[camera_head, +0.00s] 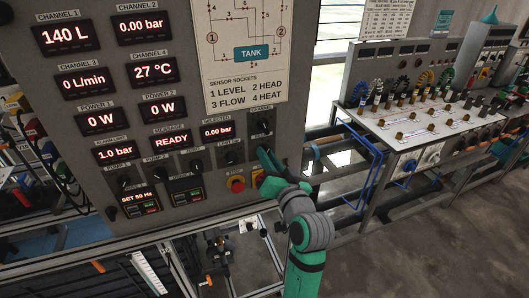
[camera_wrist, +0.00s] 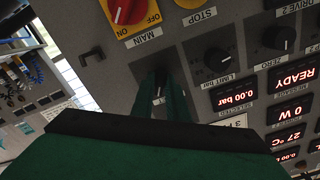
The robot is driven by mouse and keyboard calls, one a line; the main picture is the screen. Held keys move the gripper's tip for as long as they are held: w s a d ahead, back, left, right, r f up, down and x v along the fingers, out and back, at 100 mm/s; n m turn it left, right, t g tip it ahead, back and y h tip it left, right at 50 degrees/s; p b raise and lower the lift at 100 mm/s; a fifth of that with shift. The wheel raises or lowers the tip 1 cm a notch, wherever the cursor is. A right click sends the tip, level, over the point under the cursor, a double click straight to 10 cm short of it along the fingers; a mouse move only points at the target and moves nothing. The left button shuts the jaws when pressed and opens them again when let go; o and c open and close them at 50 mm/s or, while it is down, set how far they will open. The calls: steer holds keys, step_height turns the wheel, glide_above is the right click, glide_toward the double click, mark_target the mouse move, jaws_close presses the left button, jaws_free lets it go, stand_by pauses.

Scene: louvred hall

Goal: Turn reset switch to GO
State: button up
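The reset switch (camera_wrist: 159,88) appears to be the small dark knob with a pale line between my fingers in the wrist view. Its label and GO mark are hidden there. My gripper (camera_wrist: 162,80) has its two green fingers on either side of this knob, close to the panel face. Whether they press on it cannot be seen. In the head view my gripper (camera_head: 266,156) reaches the lower right of the grey control panel (camera_head: 190,185) and covers the switch.
Beside my fingers are the LIMIT bar knob (camera_wrist: 218,60) and the red MAIN knob on its yellow plate (camera_wrist: 128,12). A red stop button (camera_head: 236,184) sits lower left of my gripper in the head view. A bench with sockets (camera_head: 425,115) stands right; floor is clear before it.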

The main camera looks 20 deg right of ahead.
steer(key=o, duration=0.3)
steer(key=shift+s, duration=0.1)
steer(key=s, duration=0.7)
steer(key=shift+d, duration=0.25)
